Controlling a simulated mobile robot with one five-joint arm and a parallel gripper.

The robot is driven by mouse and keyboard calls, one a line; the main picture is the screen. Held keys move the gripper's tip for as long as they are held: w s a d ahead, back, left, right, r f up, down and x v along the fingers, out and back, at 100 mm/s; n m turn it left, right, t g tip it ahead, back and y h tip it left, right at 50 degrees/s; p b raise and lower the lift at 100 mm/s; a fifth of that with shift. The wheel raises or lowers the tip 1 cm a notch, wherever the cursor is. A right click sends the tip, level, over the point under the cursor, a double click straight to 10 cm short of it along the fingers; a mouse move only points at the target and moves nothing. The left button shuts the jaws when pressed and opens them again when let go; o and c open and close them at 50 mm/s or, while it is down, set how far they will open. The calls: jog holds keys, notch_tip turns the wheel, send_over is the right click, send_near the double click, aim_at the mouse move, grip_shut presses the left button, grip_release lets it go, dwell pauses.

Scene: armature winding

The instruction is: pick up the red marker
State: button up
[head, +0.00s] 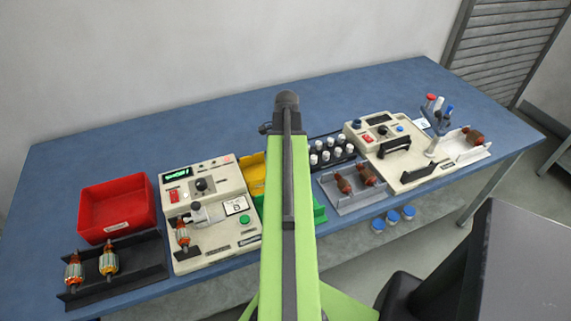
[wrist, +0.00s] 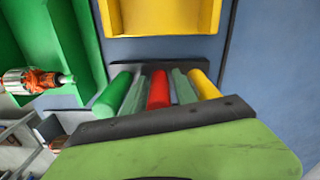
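The red marker (wrist: 158,88) shows in the wrist view, lying between a green marker (wrist: 112,95) and a yellow marker (wrist: 204,85). The markers sit between dark rails; the far rail (wrist: 155,68) is part of what looks like a small rack. Two grey-green bars, which look like my gripper's (wrist: 158,90) fingers, lie close along the red marker, one on each side. I cannot tell whether they touch it. In the head view my green arm hides the gripper, the red marker and the rack.
A yellow bin (wrist: 162,15) stands just beyond the rack, and a green bin (wrist: 75,40) is to the left. On the blue table (head: 100,155) are a red bin (head: 115,208), two cream testers (head: 205,175), (head: 395,135) and a grey tray (head: 350,203) with armatures.

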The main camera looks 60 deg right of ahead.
jog(key=shift+r, duration=0.1)
grip_shut()
jog(key=shift+r+p, duration=0.15)
jog(key=shift+p, duration=0.15)
jog(key=shift+r+p, duration=0.25)
jog(key=shift+p, duration=0.05)
notch_tip(320, 180, up, 4)
jog(key=p, duration=0.4)
jog(key=s+d+r+p, duration=0.3)
jog(key=s+r+p, duration=0.3)
jog(key=s, duration=0.5)
jog(key=shift+d, duration=0.4)
jog(key=shift+r, duration=0.1)
